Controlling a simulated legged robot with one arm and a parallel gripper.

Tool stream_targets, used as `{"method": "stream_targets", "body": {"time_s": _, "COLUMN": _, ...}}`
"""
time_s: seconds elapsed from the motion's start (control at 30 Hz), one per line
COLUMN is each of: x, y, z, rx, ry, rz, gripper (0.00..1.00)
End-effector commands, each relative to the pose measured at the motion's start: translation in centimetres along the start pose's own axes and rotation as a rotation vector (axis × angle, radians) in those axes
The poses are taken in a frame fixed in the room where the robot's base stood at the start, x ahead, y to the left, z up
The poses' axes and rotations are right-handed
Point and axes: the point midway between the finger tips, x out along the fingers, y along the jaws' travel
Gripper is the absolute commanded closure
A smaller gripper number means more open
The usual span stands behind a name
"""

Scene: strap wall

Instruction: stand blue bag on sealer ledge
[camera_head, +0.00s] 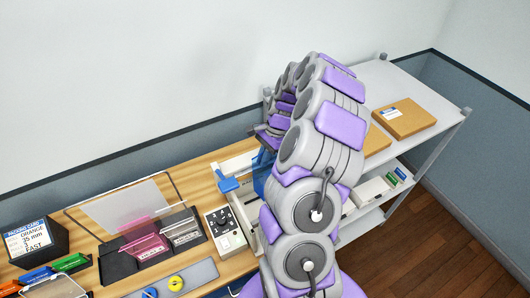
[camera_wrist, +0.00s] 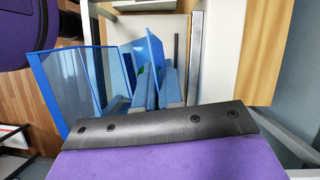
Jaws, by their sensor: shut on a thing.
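The blue bag (camera_wrist: 70,78) is see-through with solid blue edges and shows at the left of the wrist view. A small part of it (camera_head: 262,172) shows in the head view beside my arm, which hides the rest. My gripper (camera_wrist: 158,88) is shut on the bag. In the head view my arm covers most of the gripper. The sealer (camera_head: 225,232) has a pale body with a control panel and a blue handle (camera_head: 229,184). The bag is close to the sealer's right side. Its ledge is mostly hidden, and I cannot tell whether the bag touches it.
A black holder (camera_head: 152,245) with pink and grey pouches, a clear panel (camera_head: 125,208) and a label box (camera_head: 35,243) stand on the wooden bench left of the sealer. A grey shelf rack (camera_head: 425,78) with cardboard boxes (camera_head: 404,117) stands at the right.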

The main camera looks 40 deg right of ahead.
Motion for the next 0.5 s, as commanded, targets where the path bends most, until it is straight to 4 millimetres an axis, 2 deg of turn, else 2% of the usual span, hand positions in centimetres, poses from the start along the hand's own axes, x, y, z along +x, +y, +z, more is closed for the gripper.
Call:
{"method": "stream_targets", "body": {"time_s": 0.17, "x": 1.9, "y": 0.0, "z": -0.3, "rx": -0.001, "ry": 0.005, "rz": 0.000, "gripper": 1.00}}
{"method": "stream_targets", "body": {"time_s": 0.5, "x": 5.2, "y": 0.0, "z": -2.8, "rx": 0.001, "ry": -0.007, "rz": 0.002, "gripper": 1.00}}
